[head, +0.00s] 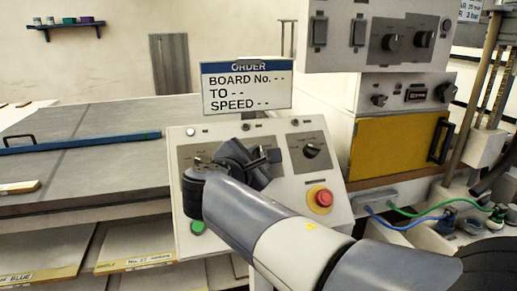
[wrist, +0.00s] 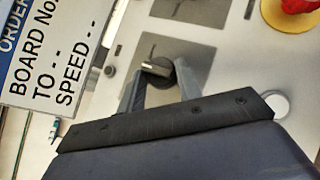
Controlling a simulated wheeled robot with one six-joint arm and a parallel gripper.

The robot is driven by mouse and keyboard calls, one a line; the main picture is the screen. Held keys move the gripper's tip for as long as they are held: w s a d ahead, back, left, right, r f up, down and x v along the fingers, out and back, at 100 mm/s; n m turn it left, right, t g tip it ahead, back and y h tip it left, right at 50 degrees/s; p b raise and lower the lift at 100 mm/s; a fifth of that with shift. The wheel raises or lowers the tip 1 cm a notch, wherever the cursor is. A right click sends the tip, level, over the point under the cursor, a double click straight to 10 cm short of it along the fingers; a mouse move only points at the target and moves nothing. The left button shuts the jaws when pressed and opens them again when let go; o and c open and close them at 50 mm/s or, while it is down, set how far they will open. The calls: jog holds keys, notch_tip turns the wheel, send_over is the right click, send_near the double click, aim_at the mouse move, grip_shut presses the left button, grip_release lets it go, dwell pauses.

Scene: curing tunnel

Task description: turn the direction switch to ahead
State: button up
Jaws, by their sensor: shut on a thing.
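A sloped light-grey control panel (head: 285,190) stands in the middle of the head view. A black rotary knob with a pale pointer bar (wrist: 156,68) sits on a dark grey plate (wrist: 135,52) in the wrist view. My gripper (wrist: 160,80) has its two fingers on either side of this knob and is shut on it. The lettering on the plate is too small to read, so I cannot tell the pointer's setting by name. In the head view my gripper (head: 245,160) covers the panel's left plate and hides the knob.
A second black knob (head: 311,150) is on the panel's right plate. A red button on yellow (head: 320,198) and a green button (head: 197,227) are lower down. The order sign (head: 246,88), with blanks, stands behind the panel. A grey table (head: 90,120) lies left.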

jog(key=m+g+p, duration=0.1)
jog(key=m+p, duration=0.1)
jog(key=m+g+h+p, duration=0.1)
jog(key=m+p, duration=0.1)
jog(key=r+m+g+h+p, duration=0.1)
jog(key=g+p, duration=0.1)
jog(key=shift+w+a+r+m, duration=0.1)
jog(key=shift+w+a+m, duration=0.15)
jog(key=shift+m, duration=0.15)
jog(key=m+g+p, duration=0.1)
jog(key=m+p, duration=0.1)
jog(key=p, duration=0.1)
jog(key=shift+w+g, duration=0.1)
jog(key=shift+g, duration=0.3)
jog(key=shift+m+p, duration=0.5)
jog(key=shift+p, duration=0.1)
jog(key=shift+f+g, duration=0.2)
jog(key=shift+g, duration=0.2)
jog(key=o, duration=1)
jog(key=v, duration=1.1)
jog(key=shift+w, duration=0.1)
jog(key=shift+f, duration=0.15)
